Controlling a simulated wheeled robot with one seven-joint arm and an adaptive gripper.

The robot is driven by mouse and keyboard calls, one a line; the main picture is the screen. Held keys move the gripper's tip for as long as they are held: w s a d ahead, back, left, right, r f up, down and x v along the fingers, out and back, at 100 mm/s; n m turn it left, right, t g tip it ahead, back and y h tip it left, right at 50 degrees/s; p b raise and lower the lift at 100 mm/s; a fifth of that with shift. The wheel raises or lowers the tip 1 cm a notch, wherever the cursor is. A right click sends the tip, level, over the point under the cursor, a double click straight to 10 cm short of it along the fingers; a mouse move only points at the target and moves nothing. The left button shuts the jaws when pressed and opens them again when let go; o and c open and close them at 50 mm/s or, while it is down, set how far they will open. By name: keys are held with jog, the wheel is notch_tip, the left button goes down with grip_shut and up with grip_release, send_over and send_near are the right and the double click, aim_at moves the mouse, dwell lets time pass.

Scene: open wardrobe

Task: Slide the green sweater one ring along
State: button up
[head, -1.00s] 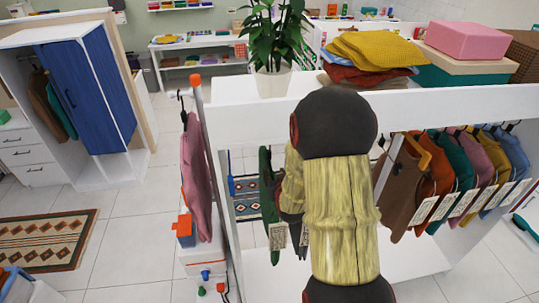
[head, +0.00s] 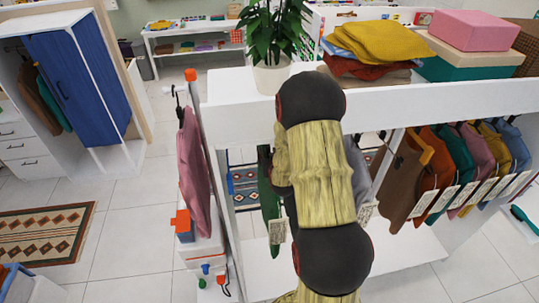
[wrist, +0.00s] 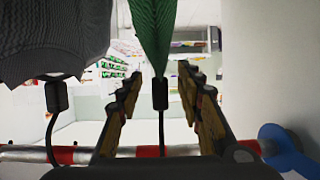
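The green sweater (head: 269,205) hangs edge-on at the left of the open wardrobe, with a pale tag low on it. In the wrist view, which looks upside down, the green sweater (wrist: 153,30) shows at top centre and its black hanger hook runs down to the rail (wrist: 180,151). The rail is pale with red bands, its middle partly hidden by my gripper. My gripper (wrist: 161,75) is open, one finger on each side of the hanger's black neck; I see gaps on both sides. A grey sweater (wrist: 55,40) hangs to the left there, outside the fingers.
The grey sweater also shows behind my arm in the head view (head: 359,170). A brown garment (head: 403,185) and several coloured ones hang further right. A pink garment (head: 193,170) hangs outside the left post. A blue knob-like part (wrist: 288,150) is near the rail at right.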

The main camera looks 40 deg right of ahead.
jog(key=shift+w+d+f, duration=0.15)
jog(key=shift+w+f, duration=0.05)
jog(key=shift+w, duration=0.1)
jog(key=c, duration=0.4)
grip_shut()
dwell(0.4)
jog(key=w+a+b, duration=0.3)
jog(key=w+a, duration=0.2)
jog(key=a, duration=0.4)
jog(key=shift+w+a+b, duration=0.2)
jog(key=shift+w+b, duration=0.15)
jog(key=shift+b, duration=0.05)
jog(key=shift+o, duration=1.8)
grip_release()
jog(key=shift+s, duration=0.1)
